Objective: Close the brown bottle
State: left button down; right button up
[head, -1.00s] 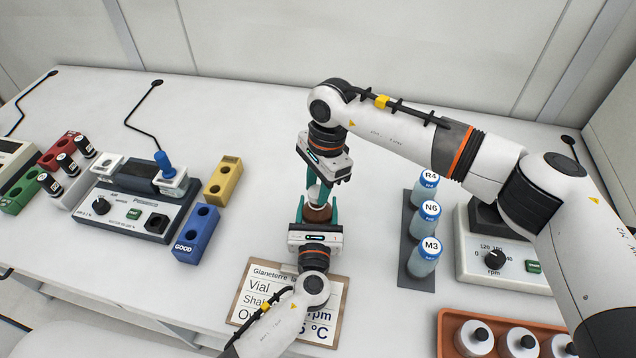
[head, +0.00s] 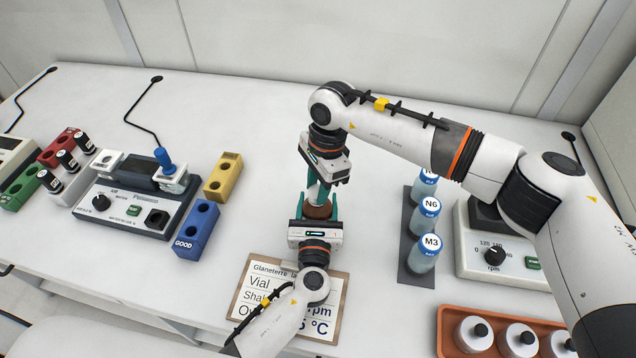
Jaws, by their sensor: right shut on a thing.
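The brown bottle (head: 318,211) stands upright on the table in the middle of the head view. Its lower part is hidden by my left gripper. My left gripper (head: 318,208) reaches in from the front, with one teal finger on each side of the bottle; whether they press on it is not clear. My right gripper (head: 319,186) points down just above the bottle and is shut on a small white piece (head: 318,194), which looks like the cap. The piece is over the bottle's top; whether it touches the neck is hidden.
A clipboard (head: 245,302) lies at the front edge, under my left arm. Blue-capped vials (head: 422,255) stand on a dark strip at right, beside a dial device (head: 530,252). An orange tray (head: 447,318) holds white bottles. Left are a device (head: 125,215), a blue block (head: 193,240) and a yellow block (head: 217,190).

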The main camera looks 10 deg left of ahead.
jog(key=m, duration=0.6)
jog(key=shift+t, duration=0.4)
jog(key=m+t, duration=0.1)
jog(key=m, duration=0.5)
jog(key=shift+s, duration=0.1)
jog(key=m, duration=0.6)
jog(key=shift+m+t, duration=0.3)
jog(key=shift+t, duration=0.1)
jog(key=m+h, duration=0.1)
jog(key=m, duration=0.5)
jog(key=shift+a+m, duration=0.15)
jog(key=shift+m, duration=0.25)
jog(key=m+h, duration=0.1)
jog(key=m, duration=0.6)
jog(key=m+h, duration=0.1)
jog(key=m, duration=0.4)
jog(key=m+g, duration=0.1)
jog(key=m, duration=0.4)
jog(key=shift+m, duration=0.3)
jog(key=shift+a+f+m+g, duration=0.15)
jog(key=shift+m+g, duration=0.15)
jog(key=shift+m, duration=0.8)
jog(key=m, duration=0.2)
jog(key=shift+m, duration=0.3)
jog(key=o, duration=0.9)
